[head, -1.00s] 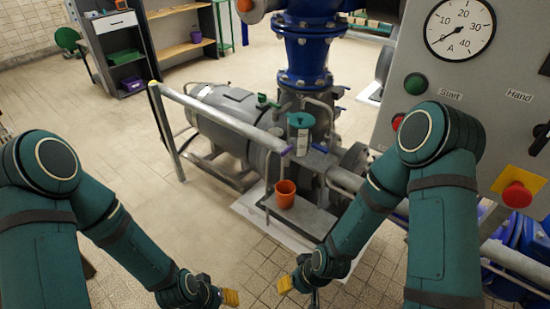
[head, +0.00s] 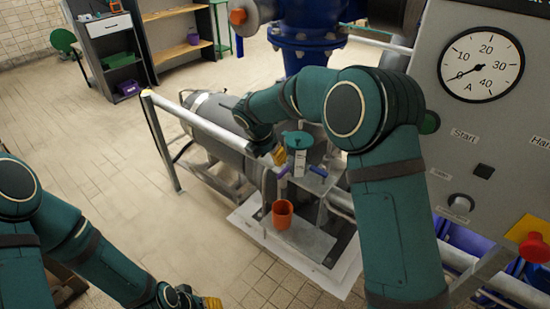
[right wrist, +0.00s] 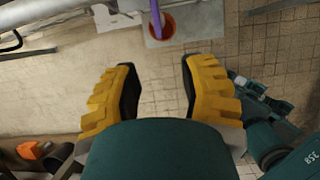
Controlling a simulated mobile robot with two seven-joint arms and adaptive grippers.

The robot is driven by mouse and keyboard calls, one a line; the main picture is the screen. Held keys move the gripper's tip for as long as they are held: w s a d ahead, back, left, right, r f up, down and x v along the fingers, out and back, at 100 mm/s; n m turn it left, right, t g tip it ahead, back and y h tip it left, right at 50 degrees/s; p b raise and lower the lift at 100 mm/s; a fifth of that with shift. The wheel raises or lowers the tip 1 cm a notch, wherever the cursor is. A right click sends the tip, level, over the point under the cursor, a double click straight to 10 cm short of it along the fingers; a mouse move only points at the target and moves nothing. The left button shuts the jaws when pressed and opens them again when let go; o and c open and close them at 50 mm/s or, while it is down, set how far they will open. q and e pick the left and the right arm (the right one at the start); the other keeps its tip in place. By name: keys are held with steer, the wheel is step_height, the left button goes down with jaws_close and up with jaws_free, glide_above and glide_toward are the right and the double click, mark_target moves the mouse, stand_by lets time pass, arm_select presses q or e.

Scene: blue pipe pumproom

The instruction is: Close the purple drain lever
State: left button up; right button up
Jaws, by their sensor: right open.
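The purple drain lever (head: 284,172) is on the pipework just above an orange bucket (head: 282,214). In the right wrist view the lever (right wrist: 156,16) shows as a thin purple bar at the top, in front of the bucket (right wrist: 165,28). Its far end is cut off by the frame. My right gripper (head: 279,155) is close to the lever in the head view, with its yellow fingers partly hidden by the arm. In the right wrist view the gripper (right wrist: 158,92) is open and empty, apart from the lever. My left gripper (head: 211,302) is low at the bottom edge, away from the pump.
A green-topped canister (head: 298,145) stands behind the lever, and a blue-purple handle (head: 318,171) is to its right. A grey rail (head: 195,122) runs at the left. A control panel (head: 490,120) stands at the right. The tiled floor at the left is open.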

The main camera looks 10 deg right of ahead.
mark_target(281, 173)
steer(key=b+x, duration=0.1)
steer(key=x, duration=0.3)
steer(key=b+x, duration=0.1)
steer(key=x, duration=0.3)
steer(key=b+x, duration=0.1)
steer(key=x, duration=0.3)
steer(key=shift+w+d+f, duration=0.2)
steer(key=shift+w+d, duration=0.2)
steer(key=shift+w, duration=0.05)
steer(key=shift+o, duration=0.2)
jaws_close()
